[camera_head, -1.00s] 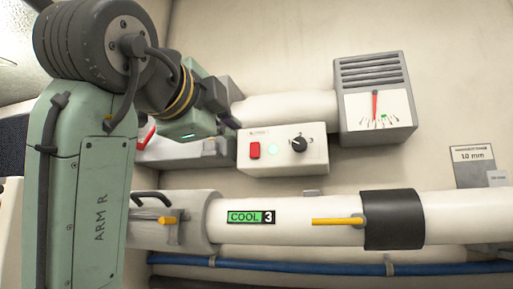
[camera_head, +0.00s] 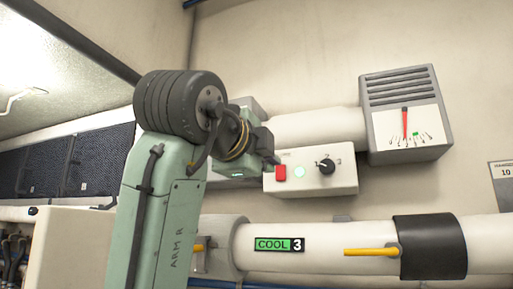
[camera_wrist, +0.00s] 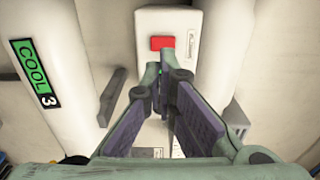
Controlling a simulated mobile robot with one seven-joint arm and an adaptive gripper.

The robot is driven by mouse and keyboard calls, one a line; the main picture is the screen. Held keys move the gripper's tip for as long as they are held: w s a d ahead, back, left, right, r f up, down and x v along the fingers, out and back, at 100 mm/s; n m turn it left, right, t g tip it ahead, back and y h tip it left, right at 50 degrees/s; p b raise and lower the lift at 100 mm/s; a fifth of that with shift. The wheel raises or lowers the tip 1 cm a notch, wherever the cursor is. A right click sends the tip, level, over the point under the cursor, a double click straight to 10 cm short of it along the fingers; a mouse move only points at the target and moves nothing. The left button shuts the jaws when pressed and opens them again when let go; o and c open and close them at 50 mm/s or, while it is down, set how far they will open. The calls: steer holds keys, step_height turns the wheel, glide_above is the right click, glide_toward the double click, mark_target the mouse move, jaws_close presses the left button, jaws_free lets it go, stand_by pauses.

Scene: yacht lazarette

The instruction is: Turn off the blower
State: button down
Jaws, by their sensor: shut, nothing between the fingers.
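The white control box (camera_head: 335,182) on the wall carries a red switch (camera_head: 281,173), a lit green lamp (camera_head: 299,172) and a black rotary knob (camera_head: 326,166) with numbered marks. My gripper (camera_head: 274,160) is at the box's left end, just above the red switch in the head view. In the wrist view my gripper (camera_wrist: 164,80) is shut and empty, its tips in front of the box, close to the red switch (camera_wrist: 162,43). Contact cannot be told. The fingers hide the lamp and knob there. A grey vented housing (camera_head: 405,115) has a gauge with a red needle (camera_head: 405,123).
A thick white pipe labelled COOL 3 (camera_head: 279,244) runs below the box, with a yellow lever (camera_head: 371,252) and a black sleeve (camera_head: 432,247). A white duct (camera_head: 318,128) joins the grey housing above the box.

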mark_target(281, 174)
steer(key=p+x, duration=0.2)
steer(key=x, duration=0.5)
steer(key=shift+f, duration=0.1)
